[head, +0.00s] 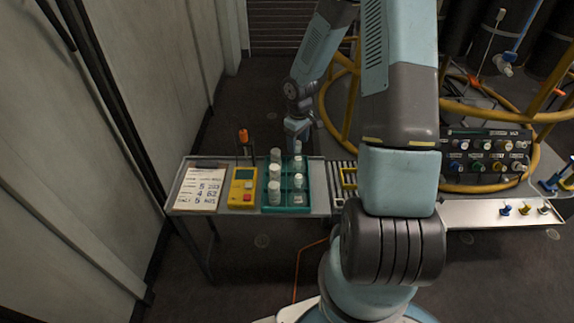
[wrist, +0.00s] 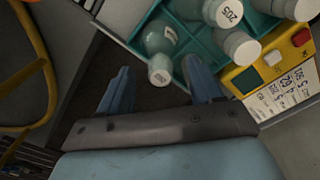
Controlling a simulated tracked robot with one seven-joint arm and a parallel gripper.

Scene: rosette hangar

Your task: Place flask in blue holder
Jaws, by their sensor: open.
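Several pale grey-green flasks with white caps stand in a teal rack (head: 287,208) on the left table; one front flask is (head: 274,193). My gripper (head: 297,136) is at the rack's far edge, pointing down. In the wrist view my gripper (wrist: 157,72) is open, its two blue fingers spread. A flask (wrist: 160,38) shows between and beyond the fingertips, its white cap (wrist: 160,70) facing the camera; I cannot tell whether a finger touches it. Another cap (wrist: 229,13) reads 205. A blue stand-like object (head: 553,183) is at the far right; I cannot tell whether it is the holder.
A yellow device (head: 242,187) and a number sheet (head: 198,189) lie left of the rack. A roller strip (head: 342,178) is to its right. A right shelf (head: 470,213) holds small coloured pieces. Yellow curved rails (head: 333,119) and a knob panel (head: 487,155) stand behind.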

